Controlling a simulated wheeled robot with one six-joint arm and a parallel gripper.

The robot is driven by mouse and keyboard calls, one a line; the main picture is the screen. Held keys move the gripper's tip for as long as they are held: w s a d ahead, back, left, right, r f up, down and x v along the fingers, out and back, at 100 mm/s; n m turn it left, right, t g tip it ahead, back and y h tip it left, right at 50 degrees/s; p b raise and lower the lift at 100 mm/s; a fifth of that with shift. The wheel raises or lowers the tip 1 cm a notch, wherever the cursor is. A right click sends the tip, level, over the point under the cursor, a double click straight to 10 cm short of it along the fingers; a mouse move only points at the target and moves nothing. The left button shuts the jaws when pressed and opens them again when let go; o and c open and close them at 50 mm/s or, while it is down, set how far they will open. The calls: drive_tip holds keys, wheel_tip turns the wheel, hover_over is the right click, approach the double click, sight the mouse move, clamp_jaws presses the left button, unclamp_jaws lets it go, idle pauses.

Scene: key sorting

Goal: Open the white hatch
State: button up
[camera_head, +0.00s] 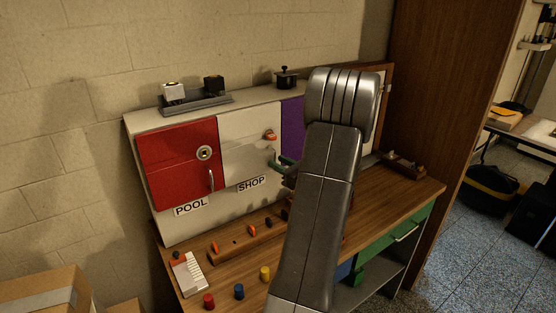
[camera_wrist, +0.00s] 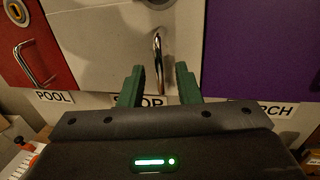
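The white hatch (camera_head: 240,138) is closed, between the red and purple hatches, above the SHOP label. An orange piece (camera_head: 270,134) sits at its upper right in the head view. In the wrist view the white hatch (camera_wrist: 105,50) fills the upper middle. Its chrome vertical handle (camera_wrist: 158,60) stands between the lines of my two green fingers. My gripper (camera_wrist: 159,82) is open, with a finger on each side of the handle's lower end; I cannot tell whether either touches. In the head view my arm hides most of my gripper (camera_head: 281,163) and the handle.
The closed red hatch (camera_head: 170,170) is to the left, the purple hatch (camera_head: 292,115) to the right. A wooden key rail (camera_head: 235,247) and several coloured pegs, one yellow (camera_head: 265,273), are on the bench below. A grey tray (camera_head: 195,104) and black pot (camera_head: 286,79) stand on top.

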drive_tip(key=shift+w+a, duration=0.4)
clamp_jaws()
drive_tip(key=shift+s+f, duration=0.1)
drive_tip(key=shift+s, duration=0.05)
